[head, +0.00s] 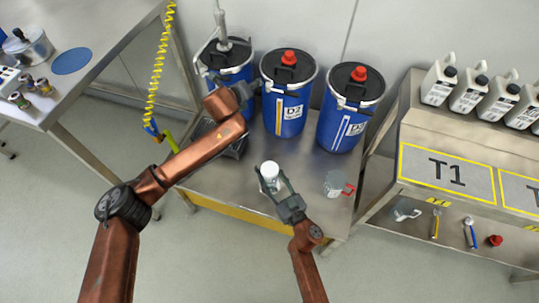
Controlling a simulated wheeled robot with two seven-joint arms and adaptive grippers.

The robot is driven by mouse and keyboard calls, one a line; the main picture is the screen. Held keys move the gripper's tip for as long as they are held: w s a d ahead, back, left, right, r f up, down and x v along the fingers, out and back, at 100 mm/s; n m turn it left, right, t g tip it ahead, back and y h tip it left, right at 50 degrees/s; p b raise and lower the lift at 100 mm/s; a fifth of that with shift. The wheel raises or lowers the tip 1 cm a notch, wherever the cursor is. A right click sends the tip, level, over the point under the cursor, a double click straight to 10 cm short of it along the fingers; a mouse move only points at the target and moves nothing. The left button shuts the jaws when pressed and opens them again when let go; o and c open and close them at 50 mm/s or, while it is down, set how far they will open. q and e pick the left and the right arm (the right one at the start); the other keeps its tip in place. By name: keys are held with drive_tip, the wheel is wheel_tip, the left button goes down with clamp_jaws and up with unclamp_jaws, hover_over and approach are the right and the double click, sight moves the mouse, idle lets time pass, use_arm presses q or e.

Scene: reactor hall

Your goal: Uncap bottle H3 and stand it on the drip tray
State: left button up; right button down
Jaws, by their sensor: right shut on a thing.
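My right gripper (272,185) is shut on a small white bottle (270,170), held upright over the front middle of the steel table. I cannot read a label on it, nor tell whether its white top is a cap. A dark tray (236,150), perhaps the drip tray, lies on the table to its left, partly hidden by my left arm. My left gripper (248,90) is in front of the gap between the left and middle blue drums; its fingers are too small and dark to tell whether they are open. Which thing is H3 is not readable.
Three blue drums (287,110) stand along the table's back; the left one carries a pump, the others red caps. A clear beaker with a red handle (335,184) stands at right. White canisters (438,82) line the right bench. A yellow coiled hose (158,70) hangs at left.

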use_arm(q)
drive_tip(key=s+d+f+m+g, duration=0.1)
drive_tip(key=s+d+f+g, duration=0.45)
drive_tip(key=s, duration=0.45)
drive_tip(key=m+g+y, duration=0.2)
drive_tip(key=m+g, duration=0.1)
drive_tip(key=g, duration=0.2)
hover_over(270, 170)
drive_tip(key=shift+w+f, duration=0.15)
drive_tip(key=shift+f, duration=0.5)
drive_tip(key=shift+f+y, duration=0.25)
drive_tip(key=shift+y, duration=0.05)
wheel_tip(270, 170, down, 7)
drive_tip(key=shift+f, duration=0.15)
drive_tip(key=shift+c, duration=0.2)
